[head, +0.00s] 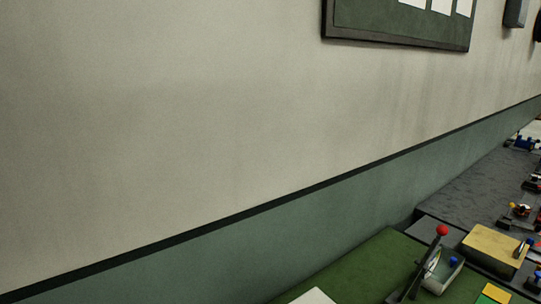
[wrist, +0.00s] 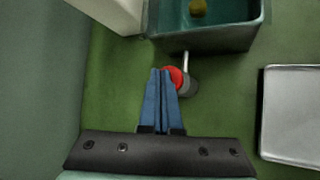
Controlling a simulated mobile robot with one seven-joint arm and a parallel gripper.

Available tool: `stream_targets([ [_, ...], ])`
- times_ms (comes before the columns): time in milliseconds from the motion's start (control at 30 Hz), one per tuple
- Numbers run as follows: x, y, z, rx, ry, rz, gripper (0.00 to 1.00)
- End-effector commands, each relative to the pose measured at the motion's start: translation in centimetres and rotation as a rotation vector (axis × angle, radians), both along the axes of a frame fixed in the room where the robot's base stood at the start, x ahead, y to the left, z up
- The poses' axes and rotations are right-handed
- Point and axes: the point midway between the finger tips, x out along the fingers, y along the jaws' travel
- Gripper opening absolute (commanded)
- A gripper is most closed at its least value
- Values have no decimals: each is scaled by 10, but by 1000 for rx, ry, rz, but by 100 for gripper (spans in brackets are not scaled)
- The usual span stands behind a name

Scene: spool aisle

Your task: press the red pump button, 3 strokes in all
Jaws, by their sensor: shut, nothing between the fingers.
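The red pump button (wrist: 176,76) shows in the wrist view, on top of a grey cylindrical pump body (wrist: 190,87) with a thin pale spout. My gripper (wrist: 161,71) has its blue fingers shut and empty. Its fingertips are just left of the button in the picture and overlap its left edge. I cannot tell whether they touch it or hover above it. Part of the button and the pump body is hidden by the fingers. I cannot make out the pump or my gripper in the head view.
In the wrist view a dark green bin (wrist: 205,45) holding a yellowish object stands beyond the spout, and a pale tray (wrist: 290,115) lies right. In the head view a red-knobbed lever (head: 442,230) and a tan block (head: 493,250) stand on the benches along the wall.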

Motion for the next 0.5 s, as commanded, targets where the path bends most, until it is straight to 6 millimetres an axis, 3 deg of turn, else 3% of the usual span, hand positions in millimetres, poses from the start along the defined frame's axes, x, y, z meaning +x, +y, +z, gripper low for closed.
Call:
stream_targets([
  [233,1,0,5,0,-1,0,0],
  [500,1,0,31,-1,-3,0,0],
])
